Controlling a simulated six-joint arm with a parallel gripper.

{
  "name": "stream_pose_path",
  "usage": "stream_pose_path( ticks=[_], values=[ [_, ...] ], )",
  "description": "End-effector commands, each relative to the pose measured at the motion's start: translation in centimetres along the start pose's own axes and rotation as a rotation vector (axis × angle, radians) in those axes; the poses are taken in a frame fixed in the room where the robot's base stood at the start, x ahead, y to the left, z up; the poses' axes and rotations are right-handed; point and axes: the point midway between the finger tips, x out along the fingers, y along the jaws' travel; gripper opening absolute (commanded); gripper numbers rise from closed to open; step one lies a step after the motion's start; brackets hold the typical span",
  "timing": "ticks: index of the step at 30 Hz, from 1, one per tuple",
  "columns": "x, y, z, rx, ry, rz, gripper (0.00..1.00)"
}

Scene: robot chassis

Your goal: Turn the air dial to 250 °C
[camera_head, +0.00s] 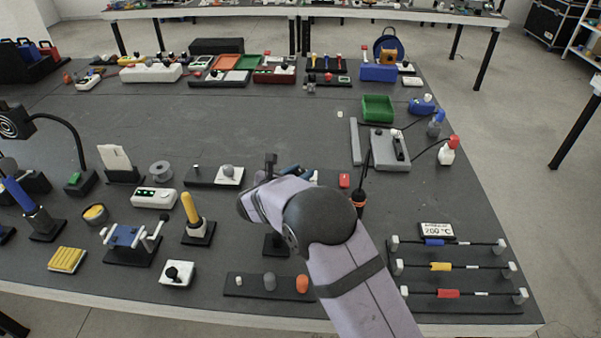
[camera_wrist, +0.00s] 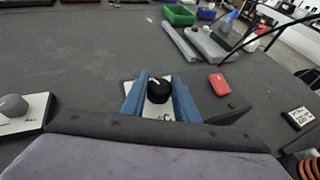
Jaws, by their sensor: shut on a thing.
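The black dial (camera_wrist: 158,92) sits on a white plate (camera_wrist: 131,88) in the wrist view, with a pale mark on its top. My gripper (camera_wrist: 158,97) has its two blue fingers on either side of the dial, shut on it. In the head view my gripper (camera_head: 291,171) is partly hidden by my wrist, and the dial is hidden; a bit of its plate (camera_head: 310,177) shows. A small sign (camera_head: 436,230) on the right reads 200 °C, with a line above it too small to read. The sign's edge also shows in the wrist view (camera_wrist: 298,117).
A red block (camera_wrist: 219,84) lies just right of the dial. A grey knob on a white plate (camera_head: 228,175) stands to the left. Sliders on rods (camera_head: 440,266) are at the front right. The table behind the dial is clear.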

Motion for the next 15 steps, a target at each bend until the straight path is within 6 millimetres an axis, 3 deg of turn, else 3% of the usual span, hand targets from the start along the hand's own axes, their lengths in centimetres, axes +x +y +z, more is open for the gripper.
stream_pose_path(
  ticks=[15],
  values=[
    [0.11, 0.20, 0.25, 0.079, -0.010, -0.184, 0.05]
  ],
)
